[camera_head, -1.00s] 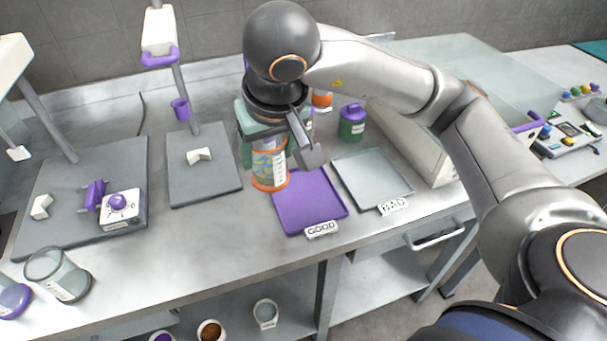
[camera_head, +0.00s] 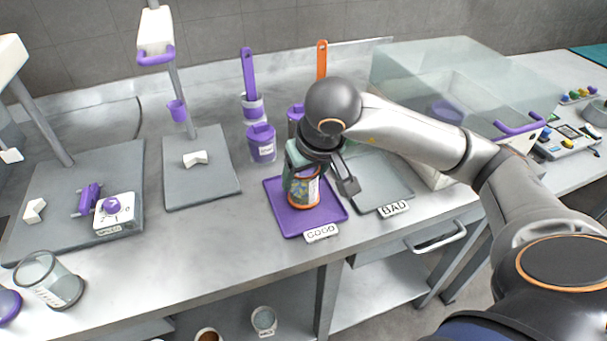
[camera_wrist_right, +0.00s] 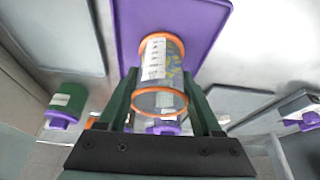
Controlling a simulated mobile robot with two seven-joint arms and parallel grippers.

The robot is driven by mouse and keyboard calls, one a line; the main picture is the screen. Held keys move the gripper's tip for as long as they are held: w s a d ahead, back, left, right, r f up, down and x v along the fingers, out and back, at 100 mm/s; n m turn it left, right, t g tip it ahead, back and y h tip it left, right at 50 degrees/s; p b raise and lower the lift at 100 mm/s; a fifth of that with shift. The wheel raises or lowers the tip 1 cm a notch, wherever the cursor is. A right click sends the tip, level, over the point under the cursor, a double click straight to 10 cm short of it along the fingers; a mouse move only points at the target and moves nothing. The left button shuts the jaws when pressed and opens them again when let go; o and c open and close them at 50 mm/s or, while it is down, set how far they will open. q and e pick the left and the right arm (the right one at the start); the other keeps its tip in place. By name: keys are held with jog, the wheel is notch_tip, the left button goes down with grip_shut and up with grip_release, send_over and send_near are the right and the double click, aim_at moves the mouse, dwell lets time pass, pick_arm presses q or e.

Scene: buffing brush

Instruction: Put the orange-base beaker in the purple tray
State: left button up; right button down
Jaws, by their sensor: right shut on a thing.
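The orange-base beaker (camera_head: 304,192) is clear with orange rings and a white label. It is upright over the purple tray (camera_head: 284,220), which has a "GOOD" label in front. My right gripper (camera_head: 302,172) is shut on the beaker. In the right wrist view the beaker (camera_wrist_right: 160,72) sits between the green fingers (camera_wrist_right: 160,108), with the purple tray (camera_wrist_right: 190,14) beyond its base. I cannot tell whether the base touches the tray. My left gripper is not in view.
A grey tray (camera_head: 385,192) labelled "BAD" lies right of the purple tray. Purple-lidded containers (camera_head: 261,143) stand behind. A grey stand base (camera_head: 202,180) is to the left. A glass beaker (camera_head: 48,280) stands at the front left. The bench in front of the stand is clear.

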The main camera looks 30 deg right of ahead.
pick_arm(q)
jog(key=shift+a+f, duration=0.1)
pick_arm(e)
jog(key=shift+f, duration=0.1)
jog(key=shift+f+b, duration=0.15)
jog(key=shift+b, duration=0.15)
jog(key=shift+c, duration=0.3)
grip_release()
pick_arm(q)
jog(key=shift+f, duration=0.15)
pick_arm(e)
jog(key=shift+r+p, duration=0.4)
jog(key=shift+r, duration=0.05)
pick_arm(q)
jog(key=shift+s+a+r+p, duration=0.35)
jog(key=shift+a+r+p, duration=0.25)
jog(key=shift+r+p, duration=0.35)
pick_arm(e)
jog(key=v, duration=1.1)
jog(key=shift+s+r, duration=0.15)
jog(key=shift+r, duration=0.15)
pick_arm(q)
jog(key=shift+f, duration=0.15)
